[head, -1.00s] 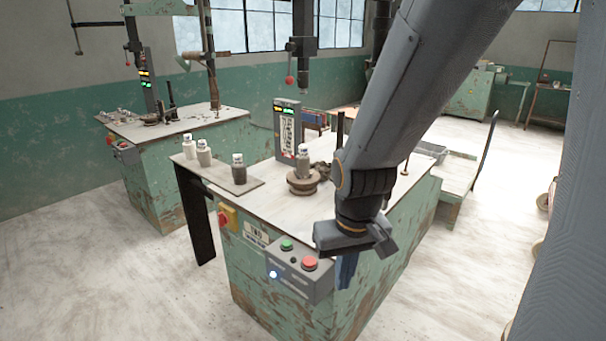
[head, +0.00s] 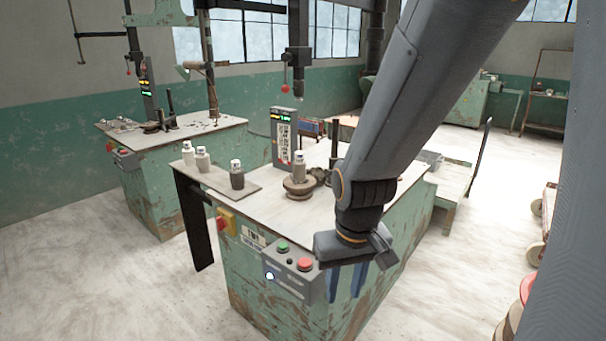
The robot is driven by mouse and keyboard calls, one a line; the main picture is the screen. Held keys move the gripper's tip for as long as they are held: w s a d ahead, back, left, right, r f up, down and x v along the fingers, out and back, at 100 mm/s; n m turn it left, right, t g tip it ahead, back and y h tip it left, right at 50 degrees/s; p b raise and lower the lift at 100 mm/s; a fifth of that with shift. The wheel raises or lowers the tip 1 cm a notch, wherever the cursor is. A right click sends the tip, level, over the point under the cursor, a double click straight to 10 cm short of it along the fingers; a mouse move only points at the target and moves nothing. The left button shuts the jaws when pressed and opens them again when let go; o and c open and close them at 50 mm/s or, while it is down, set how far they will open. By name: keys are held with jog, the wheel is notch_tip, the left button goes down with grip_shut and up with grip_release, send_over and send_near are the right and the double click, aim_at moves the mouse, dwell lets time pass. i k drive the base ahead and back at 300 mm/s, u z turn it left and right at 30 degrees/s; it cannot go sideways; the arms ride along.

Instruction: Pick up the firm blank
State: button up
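Three small bottle-shaped blanks with pale tops stand upright on a thin board at the table's left end: a pale one (head: 188,153), a grey one (head: 203,160) and a darker one (head: 237,175). Another greyish blank (head: 299,166) stands upright on a round brown stand (head: 299,190) near the table's middle. I cannot tell by look which blank is the firm one. My gripper (head: 346,283) hangs by the table's near side, right of the control box and well apart from all the blanks. Its two blue fingers are apart with nothing seen between them.
The green worktable (head: 265,215) has a control box with buttons (head: 293,265) on its near edge. A display post (head: 284,138) stands behind the stand, beneath a hanging drill-like head (head: 298,58). A second bench (head: 170,140) is at the back left. Floor at left is clear.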

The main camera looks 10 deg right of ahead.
aim_at(298, 165)
jog(key=k, duration=1.15)
jog(key=z, duration=0.7)
jog(key=i, duration=1.25)
jog(key=u, duration=0.55)
jog(key=i, duration=0.6)
jog(key=u, duration=0.65)
jog(key=i, duration=0.5)
jog(key=z, duration=0.05)
